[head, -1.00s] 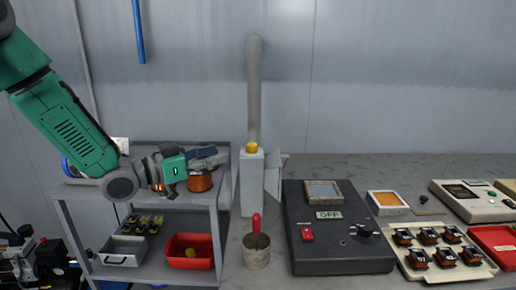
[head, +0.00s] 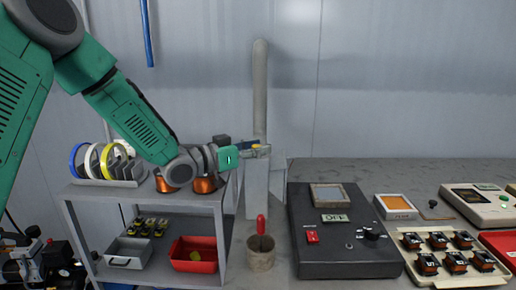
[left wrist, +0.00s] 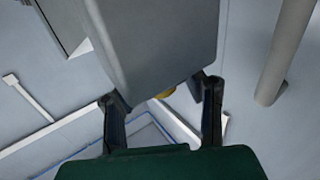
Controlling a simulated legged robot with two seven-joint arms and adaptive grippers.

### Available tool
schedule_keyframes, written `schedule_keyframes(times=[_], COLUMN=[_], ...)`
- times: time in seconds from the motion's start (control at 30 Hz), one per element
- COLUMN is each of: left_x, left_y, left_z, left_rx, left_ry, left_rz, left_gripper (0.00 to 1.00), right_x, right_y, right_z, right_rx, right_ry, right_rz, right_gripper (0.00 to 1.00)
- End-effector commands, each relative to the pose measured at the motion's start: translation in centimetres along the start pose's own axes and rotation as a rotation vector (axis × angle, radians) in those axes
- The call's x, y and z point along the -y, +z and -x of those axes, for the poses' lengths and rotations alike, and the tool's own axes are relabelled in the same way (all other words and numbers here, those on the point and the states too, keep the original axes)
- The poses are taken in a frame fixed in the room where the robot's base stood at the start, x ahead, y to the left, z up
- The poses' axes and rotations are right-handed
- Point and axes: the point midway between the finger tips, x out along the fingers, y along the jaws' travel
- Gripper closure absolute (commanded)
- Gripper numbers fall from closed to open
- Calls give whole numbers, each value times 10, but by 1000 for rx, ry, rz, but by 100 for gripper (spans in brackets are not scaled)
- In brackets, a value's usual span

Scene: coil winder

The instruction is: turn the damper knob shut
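The yellow damper knob (head: 257,147) sits on top of the light grey box (head: 256,190) below a grey vertical pipe (head: 260,90). My left gripper (head: 262,150) is at the height of the knob and partly covers it in the head view. In the left wrist view, its two fingers (left wrist: 161,92) stand wide apart. I cannot tell whether a finger touches the knob. My right gripper is in neither view.
A shelf cart (head: 140,201) with spools and bins stands at the left. A cup (head: 260,256) with a red-handled tool is in front of the box. A dark console (head: 345,262) stands on the bench to the right. The pipe is also close in the left wrist view (left wrist: 288,55).

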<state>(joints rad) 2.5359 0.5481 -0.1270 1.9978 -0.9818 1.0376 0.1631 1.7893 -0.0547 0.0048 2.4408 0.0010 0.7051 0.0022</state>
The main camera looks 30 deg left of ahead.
Motion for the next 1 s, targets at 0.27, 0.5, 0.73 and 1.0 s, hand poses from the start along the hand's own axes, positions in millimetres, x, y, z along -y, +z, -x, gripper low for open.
schedule_keyframes(times=[0.27, 0.5, 0.73, 1.0], left_x=[2, 2, 1, 0], left_y=[1, 2, 3, 3], left_z=[1, 2, 2, 2], left_rx=[-1, -2, -4, -12], left_ry=[0, -43, -177, -418], left_rz=[2, 3, 1, -2], left_gripper=[100, 100, 100, 100], right_x=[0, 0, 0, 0], right_y=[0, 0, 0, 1], right_z=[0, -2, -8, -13], right_rx=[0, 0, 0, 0], right_ry=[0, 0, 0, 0], right_rz=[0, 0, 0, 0], right_gripper=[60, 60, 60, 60])
